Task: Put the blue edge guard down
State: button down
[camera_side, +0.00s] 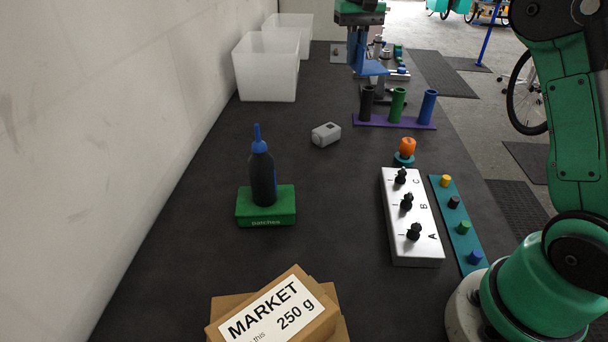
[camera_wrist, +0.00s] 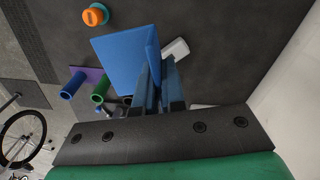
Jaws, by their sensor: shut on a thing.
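The blue edge guard (camera_wrist: 122,58) is an angled piece with a broad flat face and a narrower side. In the wrist view it lies between the fingertips of my gripper (camera_wrist: 156,72), which is shut on it. In the side view my gripper (camera_side: 361,48) points down at the far end of the bench. The edge guard (camera_side: 373,68) shows small and blue at its fingertips, in front of a cluttered spot. I cannot tell its exact height above the bench there.
A purple base (camera_side: 394,121) with black, green and blue tubes stands nearer than my gripper. An orange item (camera_side: 407,146) sits on a teal ring.

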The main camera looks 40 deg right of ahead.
jog(key=s+a+r+n, duration=0.1)
jog(key=a+r+n, duration=0.1)
jog(key=a, duration=0.6)
jog(key=s+a+r+n, duration=0.1)
jog(key=a+r+n, duration=0.15)
jog(key=a, duration=0.55)
jog(key=n, duration=1)
send_over(210, 284)
notch_tip(210, 284, down, 6)
jog(key=r, duration=0.1)
notch_tip(210, 284, down, 15)
jog(key=shift+f, duration=2.3)
jog(key=shift+f, duration=0.15)
jog(key=c, duration=1)
grip_release()
jog(key=shift+o, duration=0.2)
